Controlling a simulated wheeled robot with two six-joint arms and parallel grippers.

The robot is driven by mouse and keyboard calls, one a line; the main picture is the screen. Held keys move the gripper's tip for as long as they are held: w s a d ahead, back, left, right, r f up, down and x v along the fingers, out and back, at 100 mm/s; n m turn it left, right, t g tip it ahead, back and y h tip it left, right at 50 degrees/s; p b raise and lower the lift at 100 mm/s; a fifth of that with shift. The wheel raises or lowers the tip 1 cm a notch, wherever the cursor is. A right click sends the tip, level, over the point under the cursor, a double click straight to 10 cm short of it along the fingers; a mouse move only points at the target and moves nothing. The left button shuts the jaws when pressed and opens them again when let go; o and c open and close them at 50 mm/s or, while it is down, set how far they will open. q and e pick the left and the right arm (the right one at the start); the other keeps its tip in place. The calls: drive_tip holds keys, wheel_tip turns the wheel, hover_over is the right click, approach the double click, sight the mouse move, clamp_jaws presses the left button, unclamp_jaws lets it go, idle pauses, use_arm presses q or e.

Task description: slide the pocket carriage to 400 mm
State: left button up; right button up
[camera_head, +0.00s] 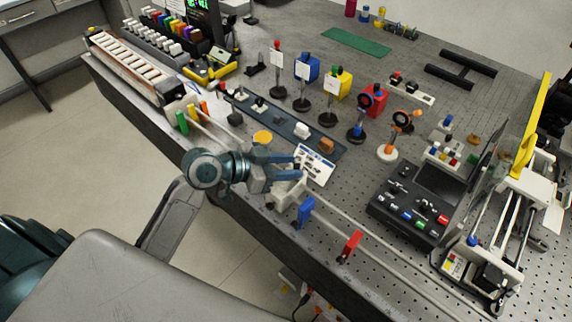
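A pale grey block (286,193), which looks like the pocket carriage, sits on the long rail (375,257) along the bench's front edge. My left gripper (298,166) is just above and behind this block in the picture, its two blue-grey fingers pointing right with a gap between them. A small dark part shows near the fingertips; I cannot tell whether the fingers touch it. A blue block (306,211) stands on the rail just right of the carriage, and a red flag-like piece (350,246) stands further along. Scale marks are too small to read. My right gripper is not in view.
A white printed card (316,166) lies behind the gripper. A dark strip (280,123) with small blocks lies further back, with several coloured optics on posts beyond it. A black control box (414,205) stands to the right.

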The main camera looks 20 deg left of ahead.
use_arm(q)
drive_tip(key=shift+b+v, duration=0.5)
drive_tip(key=shift+v, duration=1.35)
drive_tip(key=v, duration=0.7)
drive_tip(key=shift+s, duration=0.1)
